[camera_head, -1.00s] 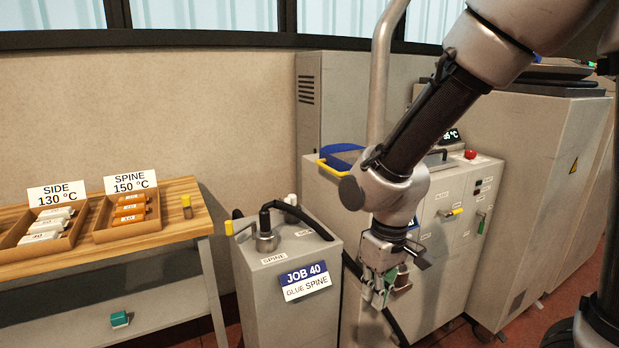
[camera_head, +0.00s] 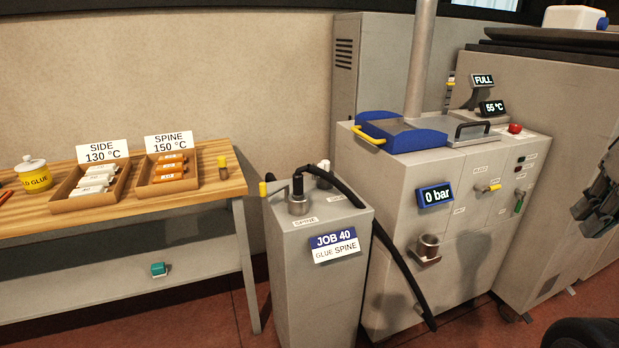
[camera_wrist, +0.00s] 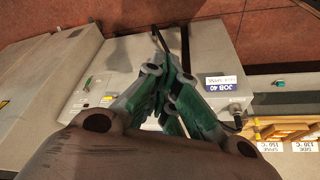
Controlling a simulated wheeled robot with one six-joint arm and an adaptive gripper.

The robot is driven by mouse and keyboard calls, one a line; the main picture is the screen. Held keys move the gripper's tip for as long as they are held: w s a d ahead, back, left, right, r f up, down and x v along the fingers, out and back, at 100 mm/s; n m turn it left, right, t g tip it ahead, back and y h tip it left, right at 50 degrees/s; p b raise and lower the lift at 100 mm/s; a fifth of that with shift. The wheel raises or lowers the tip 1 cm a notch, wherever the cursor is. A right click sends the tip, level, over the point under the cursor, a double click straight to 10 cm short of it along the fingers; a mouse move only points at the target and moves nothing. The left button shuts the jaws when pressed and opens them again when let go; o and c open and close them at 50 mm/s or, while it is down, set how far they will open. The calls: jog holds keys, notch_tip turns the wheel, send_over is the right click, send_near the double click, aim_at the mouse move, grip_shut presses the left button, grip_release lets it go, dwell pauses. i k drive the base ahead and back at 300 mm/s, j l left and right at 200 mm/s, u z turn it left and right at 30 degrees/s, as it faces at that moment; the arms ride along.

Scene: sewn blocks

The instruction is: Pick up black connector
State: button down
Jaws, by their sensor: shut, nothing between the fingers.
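A black upright connector (camera_head: 297,185) sits in a round metal fitting on top of the grey JOB 40 unit (camera_head: 315,275) in the head view. A black hose (camera_head: 402,272) arches over the unit and runs down to its right, towards the floor. My gripper (camera_wrist: 168,88) fills the middle of the wrist view. Its green fingers are shut with nothing between them, and they are apart from the connector. Part of what looks like my gripper also shows at the right edge of the head view.
A grey machine (camera_head: 465,215) with a blue lid, a 0 bar display and a metal cup (camera_head: 428,247) stands right of the unit. A wooden table (camera_head: 120,205) at left carries trays of white and orange blocks. A green item (camera_head: 158,269) lies on its lower shelf.

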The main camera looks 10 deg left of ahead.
aim_at(298, 178)
jog(key=i+j+z, duration=0.15)
jog(key=j, duration=1)
jog(key=j+z, duration=0.1)
jog(key=j, duration=1.05)
jog(key=i, duration=0.1)
